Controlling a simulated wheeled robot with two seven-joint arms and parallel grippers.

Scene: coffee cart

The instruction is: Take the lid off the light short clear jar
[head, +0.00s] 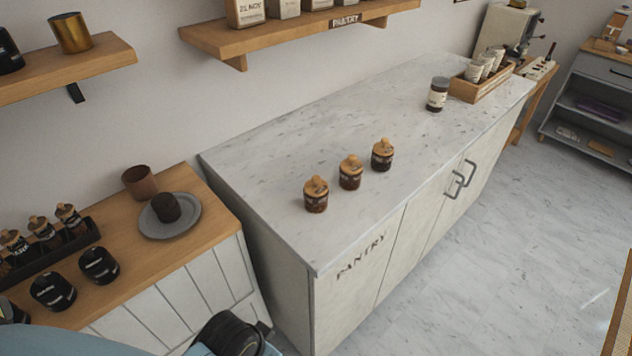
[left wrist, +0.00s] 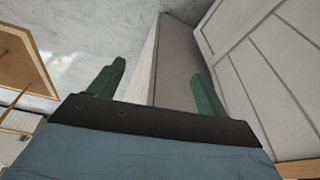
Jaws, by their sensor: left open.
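Three short clear jars with wooden knobbed lids stand in a row on the marble counter (head: 270,140): a near jar (head: 316,202), a middle jar (head: 350,180) and a far jar (head: 381,161). All three lids are on. The near jar's contents look a little lighter and redder brown, but I cannot tell surely which jar is the light one. My left gripper (left wrist: 157,84) is open and empty in the left wrist view, with its green fingers spread and no jar between them. In the head view only part of my arm shows at the bottom left, well away from the jars.
The wooden side counter (head: 150,252) holds a plate (head: 184,228), cups, black canisters and a rack of jars. A wall shelf (head: 290,32) overhangs the back. The counter around the three jars is clear.

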